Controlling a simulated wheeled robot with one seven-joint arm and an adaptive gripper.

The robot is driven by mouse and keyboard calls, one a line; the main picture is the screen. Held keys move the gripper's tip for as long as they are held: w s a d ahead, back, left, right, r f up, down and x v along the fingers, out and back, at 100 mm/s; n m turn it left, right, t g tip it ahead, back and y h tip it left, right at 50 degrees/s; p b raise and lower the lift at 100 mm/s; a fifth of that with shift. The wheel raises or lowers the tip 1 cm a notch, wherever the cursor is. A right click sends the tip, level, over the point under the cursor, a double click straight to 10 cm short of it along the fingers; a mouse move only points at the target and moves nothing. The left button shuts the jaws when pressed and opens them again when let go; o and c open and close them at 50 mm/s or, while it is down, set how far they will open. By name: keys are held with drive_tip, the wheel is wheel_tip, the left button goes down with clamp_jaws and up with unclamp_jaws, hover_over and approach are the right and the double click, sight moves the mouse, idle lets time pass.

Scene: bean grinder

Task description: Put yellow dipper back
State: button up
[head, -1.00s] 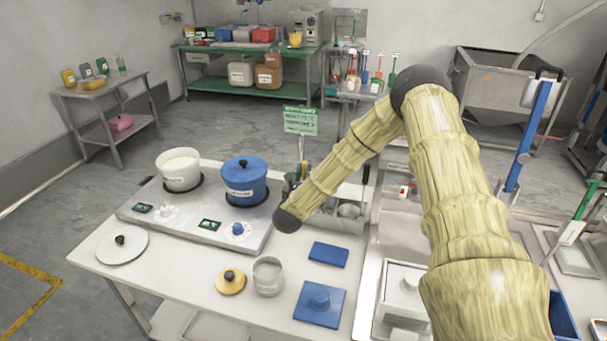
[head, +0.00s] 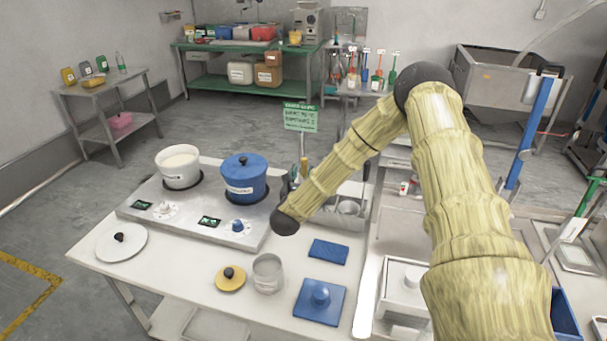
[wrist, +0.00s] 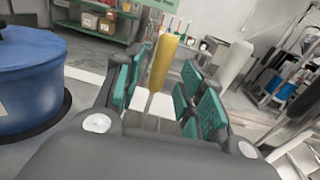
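The yellow dipper's handle (wrist: 164,62) stands upright, slightly tilted, between the fingers of my gripper (wrist: 168,88) in the wrist view. The teal finger pads stand apart on either side of it, with the left pad nearer. The fingers look open, with no clear grip on the handle. In the head view, a small yellow piece (head: 304,165) shows just behind my forearm, beside the blue pot. My forearm and wrist hide most of the gripper there. The dipper's lower end is hidden. A metal holder (head: 348,212) with round scoops stands right of my wrist.
The blue pot (head: 244,181) is close on the gripper's left, also large in the wrist view (wrist: 28,80). A white pot (head: 179,168) stands beside it on the heater. A green sign (head: 299,117) stands behind. Lids and a metal cup (head: 268,274) lie in front.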

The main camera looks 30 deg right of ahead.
drive_tip(key=b+v, duration=0.3)
drive_tip(key=v, duration=0.6)
drive_tip(key=shift+s+a, duration=0.25)
drive_tip(key=shift+r, duration=0.15)
